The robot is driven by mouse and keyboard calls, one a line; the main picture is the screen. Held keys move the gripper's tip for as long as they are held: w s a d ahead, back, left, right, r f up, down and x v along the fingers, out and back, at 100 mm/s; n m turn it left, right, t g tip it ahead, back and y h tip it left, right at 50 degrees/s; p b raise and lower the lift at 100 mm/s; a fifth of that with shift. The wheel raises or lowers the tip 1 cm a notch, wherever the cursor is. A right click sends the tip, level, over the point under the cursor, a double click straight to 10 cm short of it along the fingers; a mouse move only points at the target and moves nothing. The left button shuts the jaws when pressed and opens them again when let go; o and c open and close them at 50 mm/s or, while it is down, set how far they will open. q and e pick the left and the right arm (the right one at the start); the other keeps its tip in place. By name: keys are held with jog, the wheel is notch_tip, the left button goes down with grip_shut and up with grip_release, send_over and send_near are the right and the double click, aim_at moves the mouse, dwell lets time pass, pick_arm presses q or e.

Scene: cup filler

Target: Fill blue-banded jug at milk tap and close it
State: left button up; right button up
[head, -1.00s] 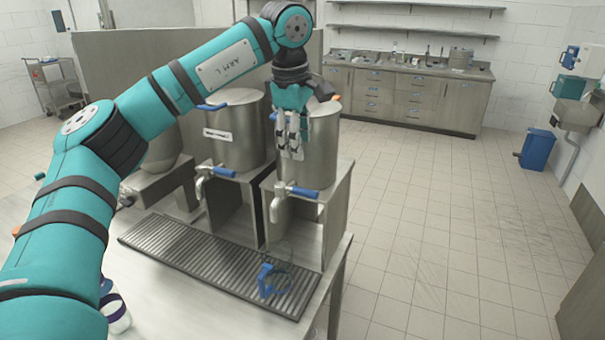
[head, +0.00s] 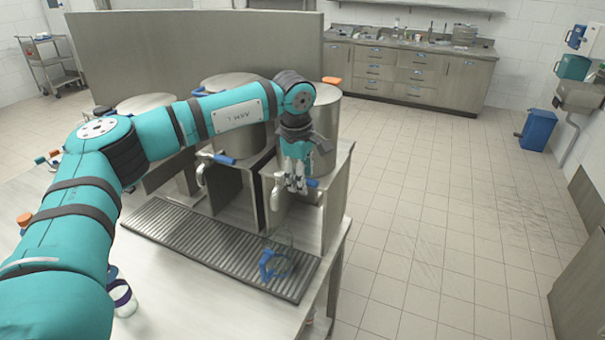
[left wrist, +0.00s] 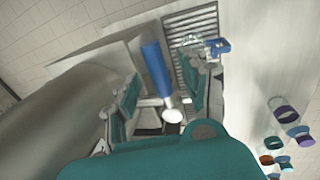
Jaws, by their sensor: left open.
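The clear jug with a blue band and handle (head: 273,265) stands on the drip tray (head: 190,240), below the right-hand tap (head: 276,196). Its contents are too unclear to tell. It also shows in the left wrist view (left wrist: 216,46). My left gripper (head: 295,186) is open at this tap, in front of the right-hand steel urn (head: 325,125), and partly hides the tap. In the left wrist view the tap's blue lever (left wrist: 155,68) lies between the open fingers (left wrist: 158,92); contact is not clear. My right gripper is not in view.
Another tap with a blue lever (head: 216,158) is on the middle urn (head: 235,88). A purple-banded jug (head: 124,300) stands at the table's left front, and several banded vessels show in the left wrist view. Open floor (head: 430,210) lies right of the table.

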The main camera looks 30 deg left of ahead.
pick_arm(q)
jog(key=shift+c, duration=1)
grip_shut()
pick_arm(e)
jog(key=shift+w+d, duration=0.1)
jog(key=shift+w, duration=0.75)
pick_arm(q)
jog(key=m, duration=0.1)
jog(key=s+m, duration=0.1)
jog(key=m, duration=0.1)
jog(key=shift+s+a+r+h, duration=0.1)
jog(key=shift+s+a+h, duration=0.05)
jog(key=shift+s+h, duration=0.2)
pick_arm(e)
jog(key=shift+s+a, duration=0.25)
